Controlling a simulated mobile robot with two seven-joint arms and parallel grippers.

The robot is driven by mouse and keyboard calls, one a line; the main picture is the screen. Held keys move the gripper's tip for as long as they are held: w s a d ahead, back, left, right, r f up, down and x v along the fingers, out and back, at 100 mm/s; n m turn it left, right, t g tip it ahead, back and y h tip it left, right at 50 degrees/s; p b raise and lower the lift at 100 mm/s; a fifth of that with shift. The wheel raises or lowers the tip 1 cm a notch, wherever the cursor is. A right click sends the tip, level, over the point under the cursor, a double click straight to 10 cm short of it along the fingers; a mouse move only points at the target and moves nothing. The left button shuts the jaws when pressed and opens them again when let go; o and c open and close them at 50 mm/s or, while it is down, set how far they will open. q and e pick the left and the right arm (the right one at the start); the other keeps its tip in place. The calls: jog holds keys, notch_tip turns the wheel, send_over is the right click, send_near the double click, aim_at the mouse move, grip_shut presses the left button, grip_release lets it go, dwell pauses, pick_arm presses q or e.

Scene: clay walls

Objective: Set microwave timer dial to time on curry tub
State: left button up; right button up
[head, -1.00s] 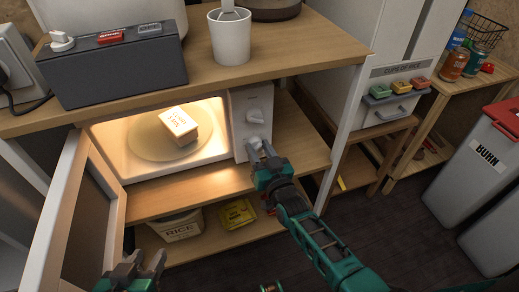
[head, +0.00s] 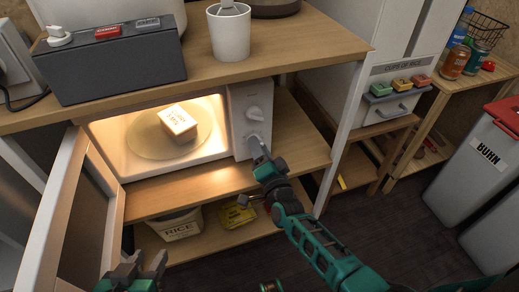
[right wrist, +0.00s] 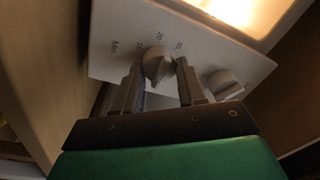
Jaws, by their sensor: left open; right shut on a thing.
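The microwave (head: 240,98) stands on the shelf under the counter, its door (head: 88,215) swung open to the left. The curry tub (head: 178,122) sits on the lit turntable; its printed label is too small to read surely. The control panel has an upper knob (head: 254,113) and, below it, the timer dial (right wrist: 157,62), with minute marks around it in the right wrist view. My right gripper (head: 257,144) is shut on the timer dial, a finger at each side. My left gripper (head: 140,268) is open and empty at the bottom left, before the door.
A dark box (head: 118,62) with switches and a white cup (head: 229,32) stand on the counter above. A rice container (head: 178,226) and yellow packet (head: 237,215) are on the lower shelf. A bin (head: 478,160) stands right; dark floor lies open before it.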

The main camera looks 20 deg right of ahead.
jog(key=shift+r+m, duration=0.1)
jog(key=shift+m, duration=0.6)
pick_arm(q)
jog(key=shift+w, duration=0.1)
pick_arm(e)
jog(key=o, duration=1.1)
jog(key=shift+c, duration=0.2)
pick_arm(q)
jog(key=shift+r, duration=0.15)
pick_arm(e)
jog(key=shift+s, duration=0.1)
jog(key=shift+s, duration=0.4)
pick_arm(q)
jog(key=a+r+p, duration=0.1)
jog(key=p, duration=0.2)
jog(key=shift+r, duration=0.1)
pick_arm(e)
jog(key=s+f, duration=0.1)
jog(key=s, duration=1)
jog(key=shift+s, duration=0.4)
